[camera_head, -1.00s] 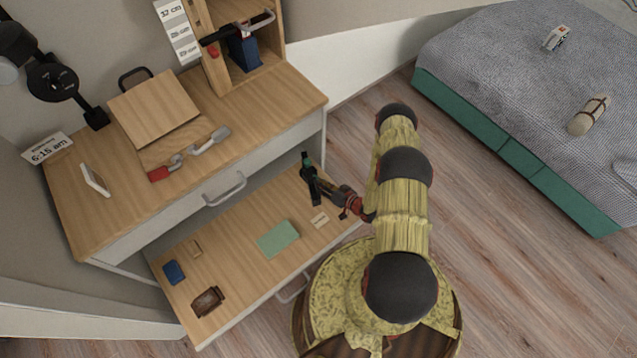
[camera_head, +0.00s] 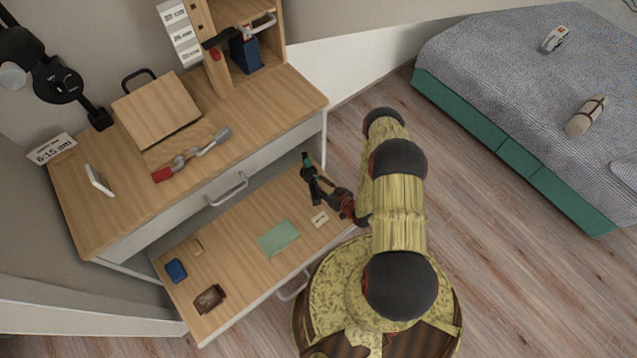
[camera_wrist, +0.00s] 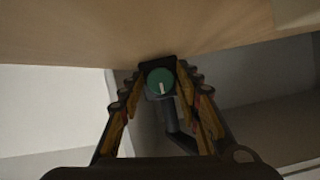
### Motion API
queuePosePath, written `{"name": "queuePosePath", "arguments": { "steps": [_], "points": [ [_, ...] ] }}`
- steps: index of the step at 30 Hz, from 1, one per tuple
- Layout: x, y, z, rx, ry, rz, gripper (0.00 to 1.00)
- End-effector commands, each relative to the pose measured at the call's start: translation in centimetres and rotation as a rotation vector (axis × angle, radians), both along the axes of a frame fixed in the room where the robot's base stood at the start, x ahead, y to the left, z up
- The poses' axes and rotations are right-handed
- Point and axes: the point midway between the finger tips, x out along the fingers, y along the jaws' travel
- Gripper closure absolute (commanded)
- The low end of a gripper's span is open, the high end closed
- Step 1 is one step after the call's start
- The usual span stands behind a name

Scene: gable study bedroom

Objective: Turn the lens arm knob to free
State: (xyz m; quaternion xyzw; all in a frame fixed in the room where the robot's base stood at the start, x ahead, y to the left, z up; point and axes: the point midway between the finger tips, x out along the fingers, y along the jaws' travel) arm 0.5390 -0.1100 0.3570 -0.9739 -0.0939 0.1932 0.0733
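A round green knob (camera_wrist: 158,78) with a white pointer mark sits on a black mount in the wrist view. The mark points down, slightly to the right. A dark arm (camera_wrist: 172,118) runs down from the mount. My gripper (camera_wrist: 160,72) is open, with one finger on each side of the knob and gaps showing between. In the head view my gripper (camera_head: 318,189) is low over the right end of the pulled-out drawer, at a black and green item (camera_head: 307,168). The setting labels cannot be read.
The open drawer (camera_head: 235,240) holds a green pad (camera_head: 278,238), a blue item (camera_head: 176,270) and a brown item (camera_head: 208,298). The desk (camera_head: 100,215) stands above and behind it. A black lamp (camera_head: 60,85) is at the left. Floor is clear toward the bed (camera_head: 500,80).

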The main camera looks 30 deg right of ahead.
Motion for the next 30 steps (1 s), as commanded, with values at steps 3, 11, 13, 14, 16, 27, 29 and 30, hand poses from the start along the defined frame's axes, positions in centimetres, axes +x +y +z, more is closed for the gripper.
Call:
{"name": "queuePosePath", "arguments": {
  "steps": [3, 11, 13, 14, 16, 27, 29, 30],
  "points": [
    [0.0, 0.0, 0.0, 0.000, 0.000, 0.001, 0.67],
    [-1.2, -0.4, 0.5, 0.001, 0.002, -0.001, 0.67],
    [-2.3, -0.7, 0.9, 0.002, 0.002, -0.005, 0.67],
    [-2.9, -0.7, 1.1, 0.003, 0.003, -0.004, 0.67],
    [-4.0, -1.2, 1.6, 0.002, 0.002, -0.006, 0.67],
    [-9.5, -2.4, 3.7, 0.001, 0.001, -0.005, 0.67],
    [-10.0, -2.5, 4.0, 0.001, 0.001, -0.003, 0.67],
    [-10.2, -2.5, 4.1, 0.000, 0.000, -0.002, 0.67]
  ]
}}
